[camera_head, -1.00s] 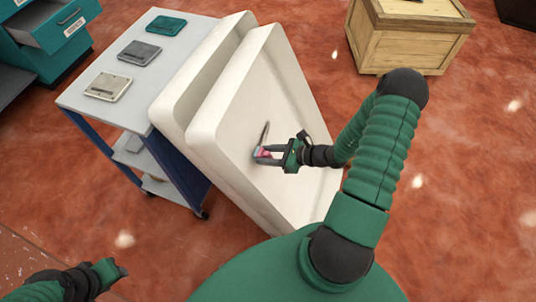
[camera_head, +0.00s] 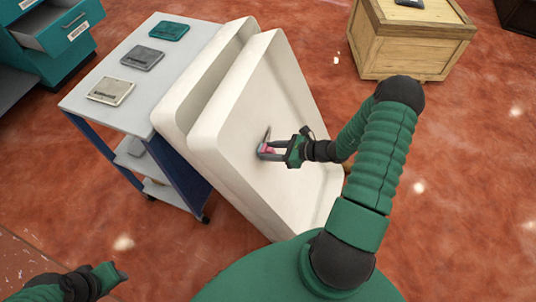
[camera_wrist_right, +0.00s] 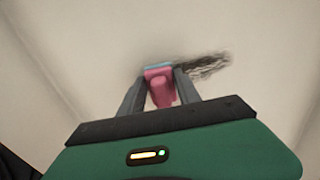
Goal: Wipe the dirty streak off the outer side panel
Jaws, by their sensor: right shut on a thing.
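The outer side panel (camera_head: 235,130) is a large cream-white tray-like panel, leaning in front of a second one. A dark streak (camera_wrist_right: 206,65) shows on it in the right wrist view, to the right of the fingertips. It also shows as a thin dark mark in the head view (camera_head: 267,134). My right gripper (camera_head: 267,150) is shut on a pink and blue wiping tool (camera_wrist_right: 160,86), whose blue edge is at the panel surface beside the streak. Whether it presses on the panel is hard to tell. My left gripper (camera_head: 112,278) is at the lower left, away from the panel; its jaws are unclear.
A grey-topped cart (camera_head: 85,85) with several flat plates stands left of the panels. A teal drawer cabinet (camera_head: 60,50) is at the upper left. A wooden crate (camera_head: 410,45) stands at the upper right. Red floor is open on the right.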

